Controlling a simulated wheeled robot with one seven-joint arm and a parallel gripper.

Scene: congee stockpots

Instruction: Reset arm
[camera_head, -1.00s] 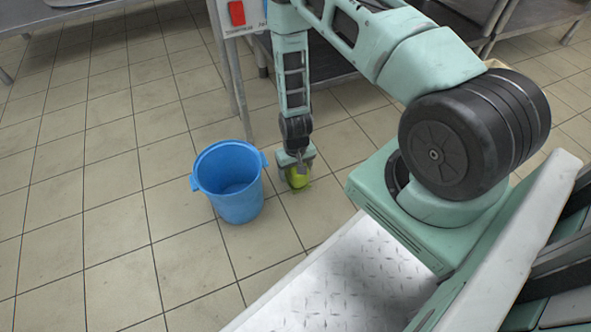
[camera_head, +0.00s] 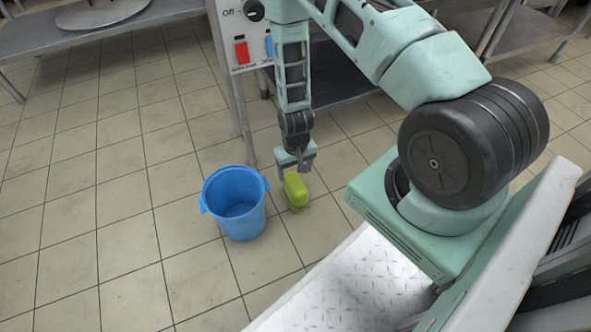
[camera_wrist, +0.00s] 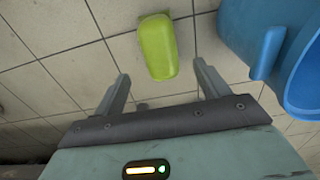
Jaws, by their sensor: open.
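My gripper (camera_head: 297,163) points down near the floor, with its fingers spread and nothing between them. It also shows in the wrist view (camera_wrist: 162,88), where both fingers are apart. A yellow-green rounded block (camera_head: 296,190) is on the tiled floor just beyond the fingertips. In the wrist view the green block (camera_wrist: 157,46) lies ahead of the gap between the fingers, apart from both.
A blue bucket (camera_head: 236,204) with side handles stands on the floor left of the green block; it looks empty. A control panel (camera_head: 243,38) with a red switch is at a metal table's leg. Floor at left is clear.

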